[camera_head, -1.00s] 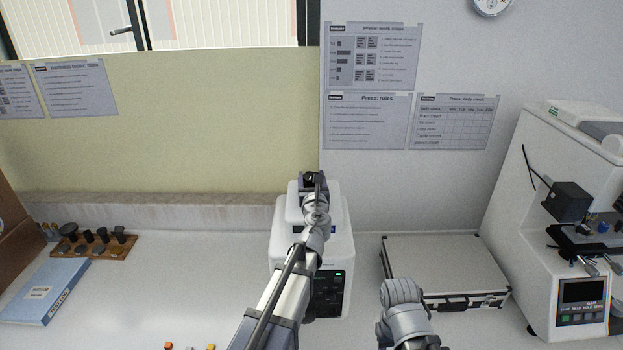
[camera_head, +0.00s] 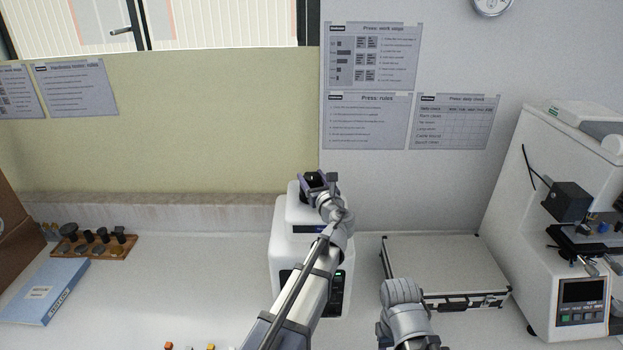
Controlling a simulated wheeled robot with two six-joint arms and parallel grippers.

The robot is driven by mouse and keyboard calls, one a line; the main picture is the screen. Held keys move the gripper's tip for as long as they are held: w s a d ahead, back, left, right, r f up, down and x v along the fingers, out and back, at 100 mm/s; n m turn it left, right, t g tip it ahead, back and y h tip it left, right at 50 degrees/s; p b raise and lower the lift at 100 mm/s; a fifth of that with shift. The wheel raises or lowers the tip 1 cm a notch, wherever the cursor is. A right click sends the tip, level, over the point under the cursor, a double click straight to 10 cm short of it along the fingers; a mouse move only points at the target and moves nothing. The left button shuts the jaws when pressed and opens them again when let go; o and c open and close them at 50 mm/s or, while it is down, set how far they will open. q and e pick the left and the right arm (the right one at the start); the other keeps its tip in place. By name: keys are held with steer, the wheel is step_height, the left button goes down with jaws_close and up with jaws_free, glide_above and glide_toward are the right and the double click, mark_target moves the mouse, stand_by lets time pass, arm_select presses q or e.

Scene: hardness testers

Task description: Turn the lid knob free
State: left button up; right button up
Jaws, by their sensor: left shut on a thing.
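A white machine (camera_head: 284,240) with a dark front panel stands on the bench at the centre, against the back wall. My left gripper (camera_head: 314,179) is above its raised top section and is shut on the dark lid knob (camera_head: 313,177). The knob is mostly hidden between the fingers. My left forearm crosses the machine's front and covers much of its panel. I cannot tell whether the lid has lifted. My right arm shows at the lower middle, in front of a silver case; its gripper fingers cannot be made out.
The closed silver case (camera_head: 445,262) lies right of the machine. A large white tester (camera_head: 545,230) stands at the far right. At left are a wooden block of dark parts (camera_head: 95,243) and a blue book (camera_head: 45,291). The bench between the book and the machine is mostly clear.

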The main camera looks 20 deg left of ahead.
mark_target(315, 183)
arm_select(q)
steer(key=o, duration=1.4)
steer(key=shift+a, duration=0.1)
steer(key=shift+c, duration=0.2)
steer(key=shift+s, duration=0.1)
steer(key=v, duration=0.7)
steer(key=shift+s+d, duration=0.3)
